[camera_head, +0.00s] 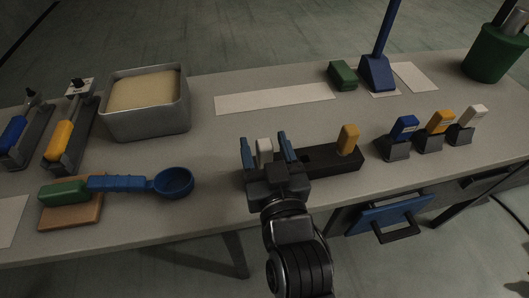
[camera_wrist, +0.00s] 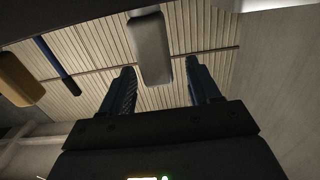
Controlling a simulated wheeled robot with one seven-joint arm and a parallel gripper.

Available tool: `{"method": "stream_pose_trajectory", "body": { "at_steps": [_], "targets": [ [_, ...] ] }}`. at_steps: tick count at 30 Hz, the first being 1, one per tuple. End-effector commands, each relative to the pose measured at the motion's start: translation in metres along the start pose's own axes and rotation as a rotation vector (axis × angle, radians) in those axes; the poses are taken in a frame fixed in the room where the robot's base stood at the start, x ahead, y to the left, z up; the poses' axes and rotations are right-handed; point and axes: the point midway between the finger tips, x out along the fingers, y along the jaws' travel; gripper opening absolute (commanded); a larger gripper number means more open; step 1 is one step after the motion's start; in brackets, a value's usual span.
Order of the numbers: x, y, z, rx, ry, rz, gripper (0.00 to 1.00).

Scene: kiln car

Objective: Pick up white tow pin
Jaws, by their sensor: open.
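The white tow pin (camera_head: 265,147) stands upright at the left end of a black block (camera_head: 322,166) on the bench; its lower part is hidden behind my gripper in the head view. My gripper (camera_head: 268,149) is open, with its blue fingers on either side of the white pin. In the wrist view the white pin (camera_wrist: 150,48) shows between and beyond the open fingers (camera_wrist: 160,90). Whether the fingers touch it I cannot tell. A yellow pin (camera_head: 348,139) stands at the right end of the same block; it also shows in the wrist view (camera_wrist: 18,78).
Blue (camera_head: 403,127), yellow (camera_head: 440,122) and white (camera_head: 473,116) handled pieces sit in black holders to the right. A blue scoop (camera_head: 172,183) lies to the left, before a metal tray (camera_head: 146,126) of sand-coloured material. A blue upright post (camera_head: 380,60) stands behind.

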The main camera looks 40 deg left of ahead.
Motion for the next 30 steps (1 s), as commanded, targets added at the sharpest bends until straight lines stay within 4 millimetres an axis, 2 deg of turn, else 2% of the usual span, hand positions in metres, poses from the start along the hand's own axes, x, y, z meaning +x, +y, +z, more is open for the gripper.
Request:
{"method": "stream_pose_trajectory", "body": {
  "at_steps": [3,6,15,30],
  "targets": [
    [0.018,0.0,-0.002,0.0,0.002,-0.001,0.62],
    [0.026,0.0,-0.001,0.0,0.001,-0.001,0.62],
    [0.029,0.0,-0.001,0.0,0.001,0.0,0.61],
    [0.029,0.0,-0.001,0.0,0.001,0.0,0.13]
  ]
}}
